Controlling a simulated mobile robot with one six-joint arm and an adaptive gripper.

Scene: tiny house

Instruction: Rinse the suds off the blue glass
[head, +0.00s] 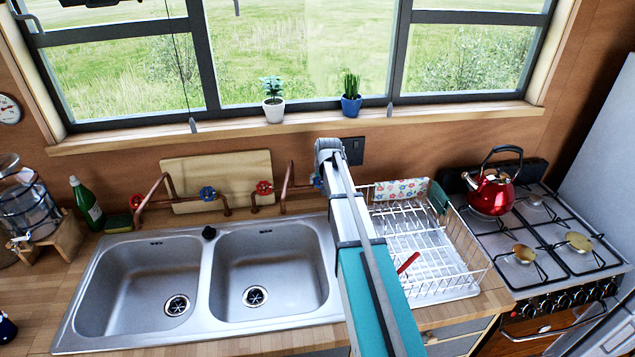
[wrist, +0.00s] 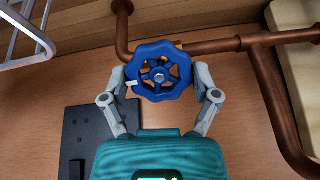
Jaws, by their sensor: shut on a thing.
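My gripper (wrist: 162,88) is shut on a blue tap wheel (wrist: 159,58), with one finger on each side of its rim in the wrist view. In the head view this blue wheel (head: 317,181) shows just left of my arm, on the copper pipe (head: 287,182) behind the right basin. My arm hides the gripper there. No blue glass can be made out in either view. The left basin (head: 140,285) and right basin (head: 275,265) look empty, and no running water is visible.
A red wheel (head: 264,188) and another blue wheel (head: 207,193) sit left on the copper pipes. A white dish rack (head: 425,240) stands right of the sink, and a red kettle (head: 490,193) on the stove. A cutting board (head: 215,170) leans behind the taps.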

